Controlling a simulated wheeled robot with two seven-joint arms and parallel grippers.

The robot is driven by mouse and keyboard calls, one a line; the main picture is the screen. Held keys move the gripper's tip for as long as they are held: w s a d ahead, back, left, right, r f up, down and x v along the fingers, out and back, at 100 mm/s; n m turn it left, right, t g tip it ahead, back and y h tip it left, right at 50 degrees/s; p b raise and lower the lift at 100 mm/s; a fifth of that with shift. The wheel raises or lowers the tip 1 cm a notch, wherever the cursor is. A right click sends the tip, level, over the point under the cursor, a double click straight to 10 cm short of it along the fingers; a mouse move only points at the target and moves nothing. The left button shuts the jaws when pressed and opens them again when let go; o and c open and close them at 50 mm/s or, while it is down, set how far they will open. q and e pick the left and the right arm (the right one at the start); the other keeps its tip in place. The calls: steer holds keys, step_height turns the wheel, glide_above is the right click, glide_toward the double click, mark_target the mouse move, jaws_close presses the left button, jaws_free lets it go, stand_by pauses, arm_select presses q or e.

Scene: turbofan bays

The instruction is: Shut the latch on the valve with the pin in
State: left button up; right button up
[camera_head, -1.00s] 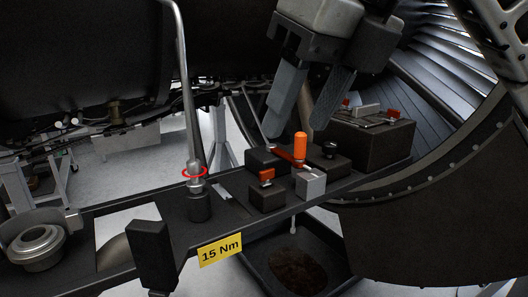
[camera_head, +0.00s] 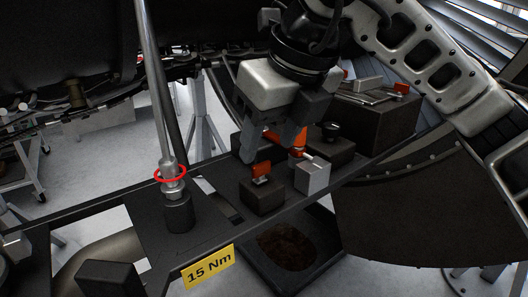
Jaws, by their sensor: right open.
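A row of small valve blocks sits on the dark shelf. The front black block (camera_head: 262,197) carries a small orange-red piece (camera_head: 261,171). A silver block (camera_head: 312,176) stands to its right. Behind them an orange handle (camera_head: 300,140) rises, partly covered by my right gripper (camera_head: 268,152). My right gripper is open, pointing down over the blocks, with its fingers around or just in front of the handle's area; contact cannot be told. A black-knobbed block (camera_head: 331,145) stands to the right. Which valve holds a pin is too small to tell. My left gripper is out of view.
A pale upright rod with a red ring (camera_head: 170,175) stands in a black socket left of the blocks. A yellow "15 Nm" label (camera_head: 208,263) is on the shelf's front edge. A dark tray (camera_head: 287,247) lies below. A larger dark box (camera_head: 376,125) stands behind right.

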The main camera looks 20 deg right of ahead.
mark_target(261, 164)
steer(key=x, duration=0.3)
steer(key=shift+w+f, duration=0.1)
steer(key=shift+f, duration=0.1)
steer(key=shift+w+f, duration=0.1)
steer(key=shift+f, duration=0.15)
steer(key=c, duration=1)
